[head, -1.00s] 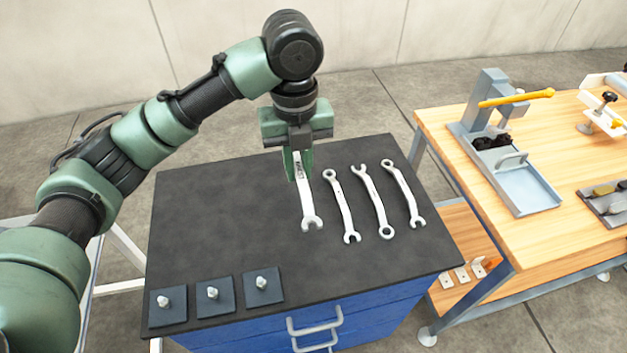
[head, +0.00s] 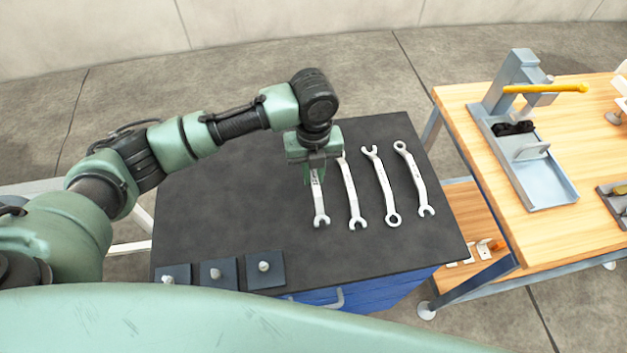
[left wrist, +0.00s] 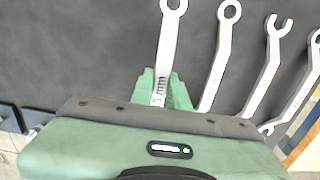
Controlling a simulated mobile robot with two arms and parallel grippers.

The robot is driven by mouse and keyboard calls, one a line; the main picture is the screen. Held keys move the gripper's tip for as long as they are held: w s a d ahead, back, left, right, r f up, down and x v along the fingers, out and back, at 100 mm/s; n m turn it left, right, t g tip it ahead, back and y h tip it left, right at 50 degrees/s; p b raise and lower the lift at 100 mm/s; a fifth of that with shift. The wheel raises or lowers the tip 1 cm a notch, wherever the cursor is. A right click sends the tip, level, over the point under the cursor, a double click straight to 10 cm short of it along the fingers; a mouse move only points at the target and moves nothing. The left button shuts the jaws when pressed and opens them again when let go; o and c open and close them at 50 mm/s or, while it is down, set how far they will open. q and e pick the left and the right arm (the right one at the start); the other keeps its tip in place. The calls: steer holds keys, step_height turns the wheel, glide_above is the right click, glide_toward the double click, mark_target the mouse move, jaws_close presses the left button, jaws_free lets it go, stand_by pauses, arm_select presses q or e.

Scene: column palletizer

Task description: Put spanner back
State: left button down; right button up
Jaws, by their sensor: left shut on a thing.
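My left gripper (head: 313,176) is shut on a silver spanner (head: 320,209) near its far end and points down over the dark cabinet top (head: 225,190). The held spanner's open end points toward me. In the left wrist view the spanner (left wrist: 168,48) runs up from between the green fingers (left wrist: 163,92). It lies roughly in line with the other spanners, left of the leftmost one (head: 351,192). I cannot tell whether it touches the top. My right gripper is out of view.
Two more spanners (head: 382,185) (head: 414,180) lie farther right on the top. Several dark square blocks with pale knobs (head: 263,268) stand along the front left edge. A wooden workbench (head: 470,98) with a grey fixture (head: 540,170) stands to the right. The top's left part is clear.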

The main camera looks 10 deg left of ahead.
mark_target(313, 177)
arm_select(q)
steer(key=shift+f, duration=0.3)
step_height(313, 177, down, 4)
steer(key=shift+r+p, duration=0.25)
steer(key=shift+p, duration=0.15)
steer(key=shift+f, duration=0.35)
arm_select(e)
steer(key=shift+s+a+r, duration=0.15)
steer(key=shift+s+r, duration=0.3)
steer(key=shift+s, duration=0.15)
arm_select(q)
steer(key=shift+f, duration=0.1)
steer(key=c, duration=1.4)
jaws_free()
steer(key=shift+o, duration=0.2)
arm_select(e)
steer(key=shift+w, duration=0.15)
